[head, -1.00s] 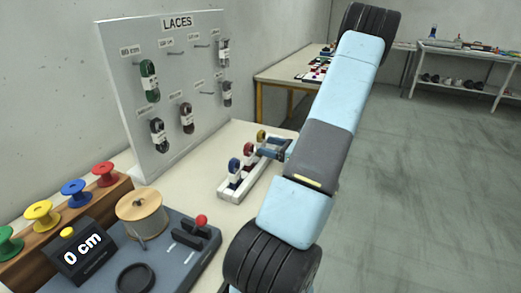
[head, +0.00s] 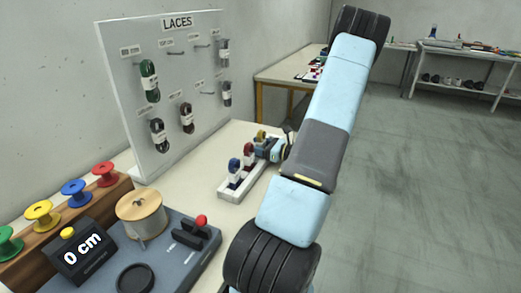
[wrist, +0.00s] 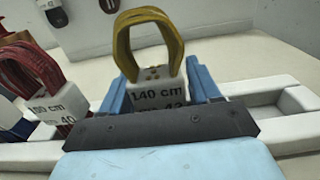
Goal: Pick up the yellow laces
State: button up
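The yellow laces (wrist: 148,35) form an upright loop on a white block (wrist: 158,98) marked 140 cm in the wrist view. In the head view the yellow laces (head: 260,134) are at the far end of the white rack (head: 226,190). My gripper (wrist: 160,85) has its two blue fingers on either side of the block, below the loop. The fingers look apart, with little room beside the block; firm contact does not show. In the head view my gripper (head: 268,150) is at the far end of the rack.
Red laces (wrist: 38,70) on a 100 cm block stand left of my gripper. Blue laces (head: 234,165) are at the rack's near end. A lace board (head: 120,90) stands behind. A measuring device (head: 165,255) and spools (head: 76,190) occupy the near table.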

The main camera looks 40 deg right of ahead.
jog(key=c, duration=0.6)
jog(key=shift+r, duration=0.1)
jog(key=shift+c, duration=0.2)
